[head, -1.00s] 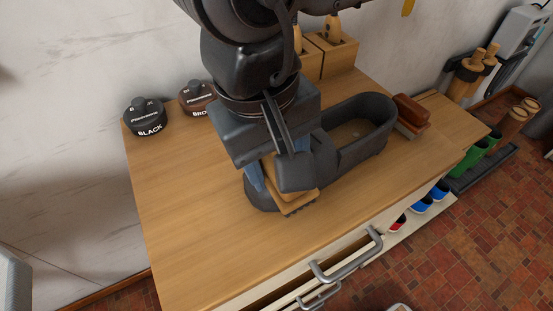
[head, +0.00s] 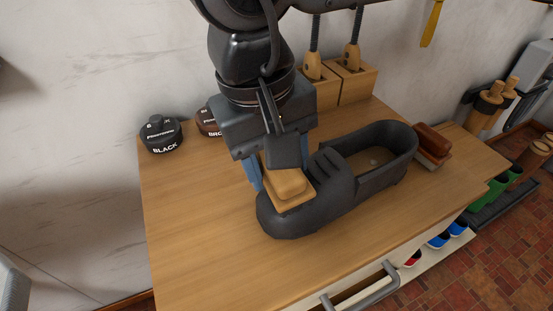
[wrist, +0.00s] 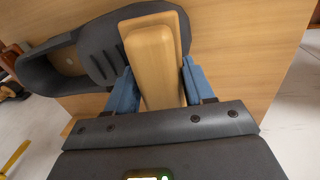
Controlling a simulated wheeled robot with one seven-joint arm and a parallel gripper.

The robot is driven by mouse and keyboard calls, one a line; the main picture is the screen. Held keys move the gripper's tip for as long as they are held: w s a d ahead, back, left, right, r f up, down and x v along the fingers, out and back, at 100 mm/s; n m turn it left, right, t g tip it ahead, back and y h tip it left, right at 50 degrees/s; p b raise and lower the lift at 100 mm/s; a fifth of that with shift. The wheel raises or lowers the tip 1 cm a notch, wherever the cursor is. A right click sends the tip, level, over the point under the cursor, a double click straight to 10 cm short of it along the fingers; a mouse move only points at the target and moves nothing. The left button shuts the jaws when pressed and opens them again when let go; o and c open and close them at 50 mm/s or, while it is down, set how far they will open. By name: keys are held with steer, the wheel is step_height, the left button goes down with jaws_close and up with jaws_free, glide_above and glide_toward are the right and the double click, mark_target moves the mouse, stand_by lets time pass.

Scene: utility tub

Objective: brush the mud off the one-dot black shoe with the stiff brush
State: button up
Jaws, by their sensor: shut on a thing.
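The black shoe (head: 340,192) lies on the wooden bench top, its toe toward the lower left and its opening toward the upper right. It also shows in the wrist view (wrist: 95,58). My gripper (wrist: 155,88) is shut on a wooden brush (wrist: 155,60), one blue finger on each side of its handle. In the head view the brush (head: 288,188) is over the toe part of the shoe. Its bristles are hidden, so I cannot tell whether they touch. I make out no mud on the visible upper, and no dot mark shows.
A black polish tin (head: 161,134) and a brown polish tin (head: 209,121) stand at the back left. Wooden boxes (head: 355,82) with upright handles stand behind. A reddish-brown brush (head: 433,142) lies beyond the shoe's heel. The bench top's front left (head: 200,240) is clear.

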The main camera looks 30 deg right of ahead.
steer(key=shift+a+r+p, duration=0.25)
steer(key=shift+r+p, duration=0.35)
steer(key=shift+r, duration=0.85)
steer(key=shift+a+r+p, duration=0.2)
steer(key=shift+r+p, duration=0.4)
steer(key=shift+r, duration=0.8)
steer(key=shift+a+r+p, duration=0.2)
steer(key=shift+r+p, duration=0.55)
steer(key=shift+r, duration=0.75)
steer(key=shift+f, duration=0.1)
steer(key=shift+d+f+y+b, duration=0.45)
steer(key=shift+f+b, duration=0.25)
steer(key=shift+b, duration=0.35)
steer(key=shift+d+f+y+b, duration=0.35)
steer(key=shift+b, duration=0.2)
steer(key=shift+d, duration=0.15)
